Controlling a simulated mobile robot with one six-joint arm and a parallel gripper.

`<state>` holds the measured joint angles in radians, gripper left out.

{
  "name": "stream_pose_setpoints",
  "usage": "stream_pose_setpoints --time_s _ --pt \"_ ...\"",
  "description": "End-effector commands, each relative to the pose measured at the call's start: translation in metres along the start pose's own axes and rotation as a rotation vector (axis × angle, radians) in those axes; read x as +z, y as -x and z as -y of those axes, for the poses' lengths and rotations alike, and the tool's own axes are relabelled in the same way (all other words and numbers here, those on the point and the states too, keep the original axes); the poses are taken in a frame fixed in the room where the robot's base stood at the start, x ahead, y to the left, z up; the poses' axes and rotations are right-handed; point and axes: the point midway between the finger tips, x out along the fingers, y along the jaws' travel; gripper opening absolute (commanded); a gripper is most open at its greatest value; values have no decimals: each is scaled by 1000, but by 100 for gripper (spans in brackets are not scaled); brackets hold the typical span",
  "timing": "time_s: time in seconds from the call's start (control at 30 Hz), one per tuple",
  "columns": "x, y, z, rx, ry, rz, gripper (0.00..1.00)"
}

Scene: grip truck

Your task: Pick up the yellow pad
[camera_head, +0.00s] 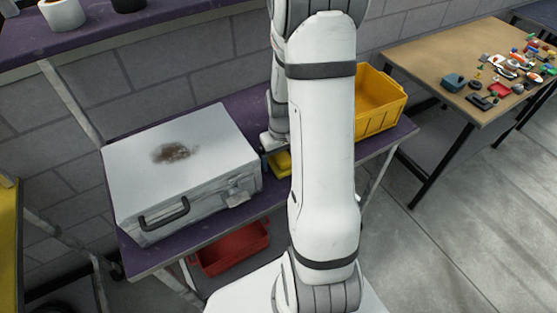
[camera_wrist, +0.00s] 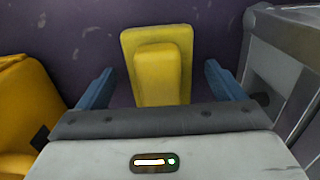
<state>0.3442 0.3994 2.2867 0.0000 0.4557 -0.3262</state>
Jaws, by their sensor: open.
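The yellow pad (camera_wrist: 158,58) lies on the purple tabletop (camera_wrist: 90,40). In the wrist view it is a flat yellow block with a smaller raised block on top. My gripper (camera_wrist: 158,85) is open, with one blue finger on each side of the pad and visible space between each finger and it. I cannot tell how far above the table the fingers are. In the head view only part of the pad (camera_head: 281,163) shows, since my arm hides the rest.
A white case (camera_head: 185,165) with a dark handle stands left of the pad, and a yellow bin (camera_head: 380,103) stands right of it in the head view. A red bin (camera_head: 230,250) sits below the table. A wooden table (camera_head: 440,60) with small parts is at the right.

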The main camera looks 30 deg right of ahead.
Motion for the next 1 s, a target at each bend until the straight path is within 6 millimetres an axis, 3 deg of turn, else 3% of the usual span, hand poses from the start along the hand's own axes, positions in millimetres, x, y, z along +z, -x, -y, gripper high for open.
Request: stream_pose_setpoints --time_s 0.07,0.67,1.0 --pt "0 0 0 0 -1 0 89" --pt "0 0 -1 0 -2 0 40" --pt "-1 8 -1 1 -2 -3 40"
